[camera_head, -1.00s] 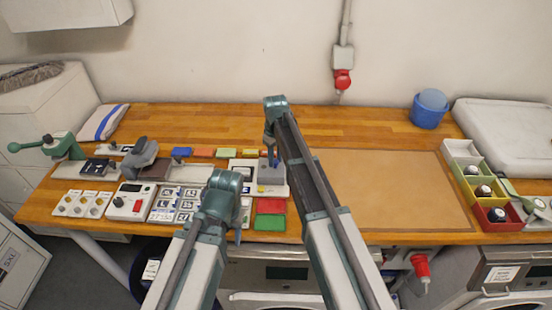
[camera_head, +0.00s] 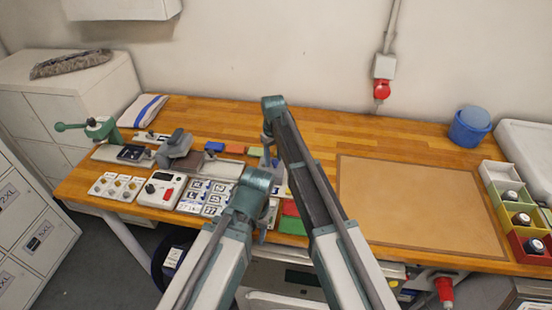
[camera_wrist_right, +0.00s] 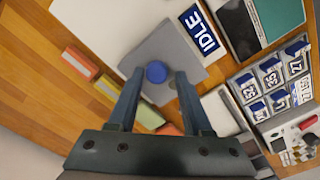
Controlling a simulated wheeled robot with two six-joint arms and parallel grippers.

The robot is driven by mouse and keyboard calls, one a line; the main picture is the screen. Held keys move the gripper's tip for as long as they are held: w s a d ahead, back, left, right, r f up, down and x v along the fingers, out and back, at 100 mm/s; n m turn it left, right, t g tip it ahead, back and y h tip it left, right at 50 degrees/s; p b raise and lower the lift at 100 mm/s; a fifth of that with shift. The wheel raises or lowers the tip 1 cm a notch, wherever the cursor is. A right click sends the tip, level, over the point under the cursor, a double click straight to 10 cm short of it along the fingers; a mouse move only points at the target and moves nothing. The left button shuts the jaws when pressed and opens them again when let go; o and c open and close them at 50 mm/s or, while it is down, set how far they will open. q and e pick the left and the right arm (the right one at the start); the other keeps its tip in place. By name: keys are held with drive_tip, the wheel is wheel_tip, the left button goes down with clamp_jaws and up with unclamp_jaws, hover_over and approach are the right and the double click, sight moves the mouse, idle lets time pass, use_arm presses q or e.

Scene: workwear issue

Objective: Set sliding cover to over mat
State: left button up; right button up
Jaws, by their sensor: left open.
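In the right wrist view, a grey square plate with a round blue knob (camera_wrist_right: 157,72), apparently the sliding cover, sits on a white base beside a blue IDLE label (camera_wrist_right: 200,30). My right gripper (camera_wrist_right: 158,78) is open, its two fingers on either side of the knob with gaps showing. In the head view my right gripper (camera_head: 267,155) is over the same unit, which my arms mostly hide. My left gripper (camera_head: 262,228) is low near the table's front edge, open, its fingers partly hidden. A large tan mat (camera_head: 415,205) lies flat on the table at right.
Red and green pads (camera_head: 292,226) lie at the front edge. Number tiles (camera_head: 207,195), a control box (camera_head: 162,189) and a green-handled press (camera_head: 100,129) stand left. Coloured bins (camera_head: 503,172) and a blue bucket (camera_head: 469,128) are at right.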

sight(274, 161)
drive_tip(key=shift+o, duration=0.6)
wheel_tip(274, 161, up, 14)
drive_tip(key=p, duration=1.3)
drive_tip(key=shift+p, duration=0.4)
drive_tip(key=shift+f, duration=0.15)
